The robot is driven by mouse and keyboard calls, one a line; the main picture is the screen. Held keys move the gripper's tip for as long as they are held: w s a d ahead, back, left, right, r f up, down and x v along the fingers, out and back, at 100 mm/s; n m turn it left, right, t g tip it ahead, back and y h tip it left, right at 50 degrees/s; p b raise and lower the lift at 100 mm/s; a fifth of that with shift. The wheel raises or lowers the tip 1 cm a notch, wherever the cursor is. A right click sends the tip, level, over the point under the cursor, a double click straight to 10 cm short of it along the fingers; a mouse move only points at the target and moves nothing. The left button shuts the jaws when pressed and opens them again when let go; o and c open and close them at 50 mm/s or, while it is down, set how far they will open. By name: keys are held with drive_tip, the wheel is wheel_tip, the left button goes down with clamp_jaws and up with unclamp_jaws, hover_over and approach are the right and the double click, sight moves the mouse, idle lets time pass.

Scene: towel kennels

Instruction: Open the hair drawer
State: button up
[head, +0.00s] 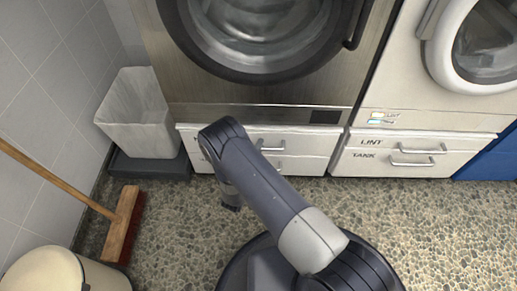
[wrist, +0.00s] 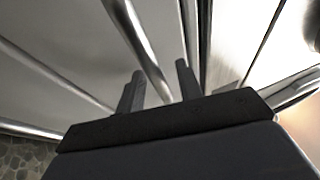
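Below the left steel machine is a white base with two stacked drawer fronts, both looking shut. The upper drawer (head: 312,143) has a silver bar handle (head: 271,147); my arm covers its label, so I cannot read which one is the hair drawer. The lower drawer (head: 310,165) is partly hidden too. In the wrist view my gripper (wrist: 159,82) has its two dark fingers apart. A shiny handle bar (wrist: 138,42) runs between them, close to the fingertips; contact cannot be told. In the head view my arm hides the fingertips.
Drawers marked LINT and TANK (head: 395,152) sit under the white machine on the right. A white bin (head: 137,115), a broom (head: 122,225) and a cream bucket (head: 50,272) stand on the left. The pebbled floor (head: 440,230) at right is clear.

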drive_tip(key=shift+c, duration=0.4)
clamp_jaws()
drive_tip(key=shift+s, duration=0.1)
